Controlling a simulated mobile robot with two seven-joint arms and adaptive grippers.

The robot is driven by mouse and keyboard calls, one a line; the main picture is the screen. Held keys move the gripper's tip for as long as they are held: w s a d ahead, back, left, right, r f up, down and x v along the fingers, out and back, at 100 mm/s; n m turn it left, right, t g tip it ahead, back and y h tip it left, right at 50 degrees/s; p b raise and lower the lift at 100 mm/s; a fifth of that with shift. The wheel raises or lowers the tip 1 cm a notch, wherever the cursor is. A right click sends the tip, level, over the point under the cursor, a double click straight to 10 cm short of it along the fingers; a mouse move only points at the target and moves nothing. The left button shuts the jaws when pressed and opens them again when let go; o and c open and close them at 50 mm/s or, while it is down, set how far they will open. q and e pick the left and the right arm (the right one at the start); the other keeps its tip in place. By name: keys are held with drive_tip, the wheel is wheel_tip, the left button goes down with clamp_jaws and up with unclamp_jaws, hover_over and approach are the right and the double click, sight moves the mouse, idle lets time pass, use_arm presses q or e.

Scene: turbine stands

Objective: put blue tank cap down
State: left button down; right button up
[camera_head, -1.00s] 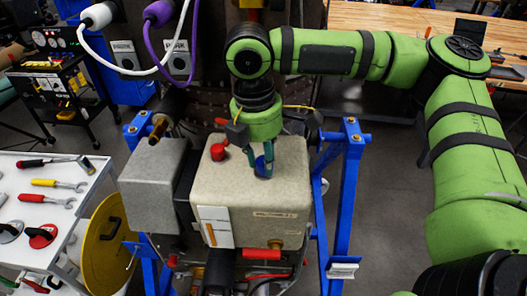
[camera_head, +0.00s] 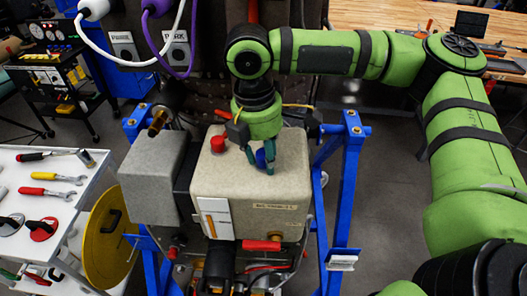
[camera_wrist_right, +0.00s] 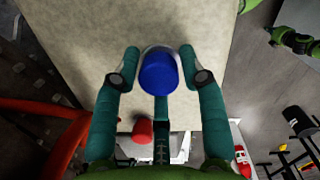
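The blue tank cap (camera_head: 261,158) is at the top right of the beige tank (camera_head: 235,185). In the right wrist view the blue tank cap (camera_wrist_right: 158,74) shows as a round blue disc with a pale rim. My right gripper (camera_wrist_right: 160,60) has its teal fingers curled in on both sides of the cap, with another finger below it. The fingers appear shut on it. In the head view my right gripper (camera_head: 264,165) points down at the tank. Whether the cap touches the tank is hidden by the fingers. My left gripper is not in view.
A red cap (camera_head: 218,143) stands on the tank left of my fingers. Blue stand posts (camera_head: 345,190) rise at the right of the tank. A white tool cart (camera_head: 35,170) and a yellow disc (camera_head: 103,240) are at left. Bare floor lies right of the stand.

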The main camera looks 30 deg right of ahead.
sight(257, 155)
drive_tip(key=shift+r, duration=0.45)
wheel_tip(257, 155, up, 12)
drive_tip(key=a+b, duration=0.1)
drive_tip(key=b, duration=0.1)
drive_tip(key=shift+r+b, duration=0.25)
drive_tip(key=shift+b, duration=0.1)
drive_tip(key=shift+w+a, duration=0.1)
drive_tip(key=shift+w, duration=0.05)
